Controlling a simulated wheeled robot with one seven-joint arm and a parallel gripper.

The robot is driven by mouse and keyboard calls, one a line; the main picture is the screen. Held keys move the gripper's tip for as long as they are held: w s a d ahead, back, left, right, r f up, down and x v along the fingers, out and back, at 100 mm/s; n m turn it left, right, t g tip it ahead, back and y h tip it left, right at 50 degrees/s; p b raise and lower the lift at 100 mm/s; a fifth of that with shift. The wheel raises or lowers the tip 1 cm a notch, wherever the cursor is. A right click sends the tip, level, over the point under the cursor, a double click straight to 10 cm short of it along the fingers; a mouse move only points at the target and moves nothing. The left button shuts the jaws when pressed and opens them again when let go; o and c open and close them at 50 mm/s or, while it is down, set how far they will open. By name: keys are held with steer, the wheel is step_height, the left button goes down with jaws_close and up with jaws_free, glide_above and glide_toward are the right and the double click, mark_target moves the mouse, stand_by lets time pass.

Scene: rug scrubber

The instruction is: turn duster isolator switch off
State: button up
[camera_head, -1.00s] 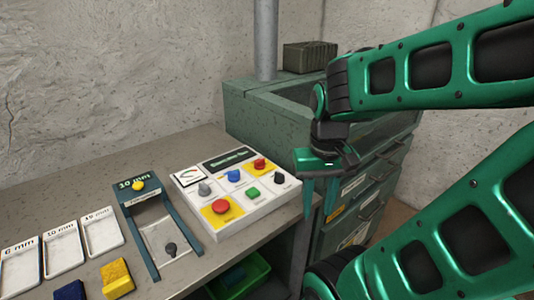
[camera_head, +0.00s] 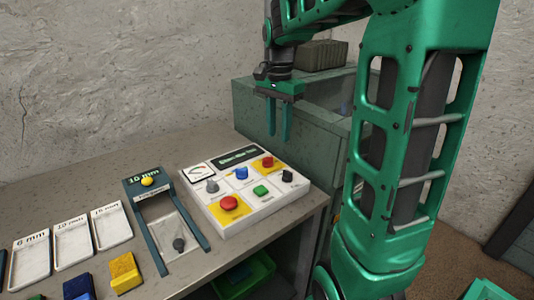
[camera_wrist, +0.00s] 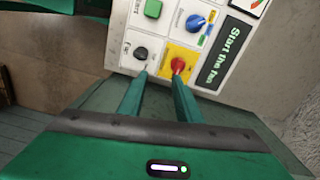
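A white control panel (camera_head: 277,205) lies on the bench. At its back right is a red knob (camera_head: 268,162) on a yellow plate, which looks like a rotary isolator; its label is not readable. In the wrist view the red knob (camera_wrist: 177,65) is just beyond one fingertip. Beside it are a black knob (camera_wrist: 141,53) and a blue knob (camera_wrist: 196,22). My gripper (camera_head: 279,136) is above the back right of the panel, fingers pointing down, parted and empty. Its fingertips (camera_wrist: 160,76) appear apart from the knobs.
The panel also has a large red button (camera_head: 229,203), a green button (camera_head: 261,190) and a display reading "Start the fan" (camera_wrist: 219,56). A slotted fixture (camera_head: 165,220) stands left of it. A grey-green cabinet (camera_head: 262,100) stands behind, close to my gripper.

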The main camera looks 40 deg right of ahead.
mark_target(269, 157)
steer(key=w+m, duration=0.2)
steer(key=w, duration=0.3)
step_height(269, 157, down, 10)
steer(key=shift+s+d+f, duration=0.1)
steer(key=shift+s+f, duration=0.05)
steer(key=shift+f, duration=0.05)
jaws_close()
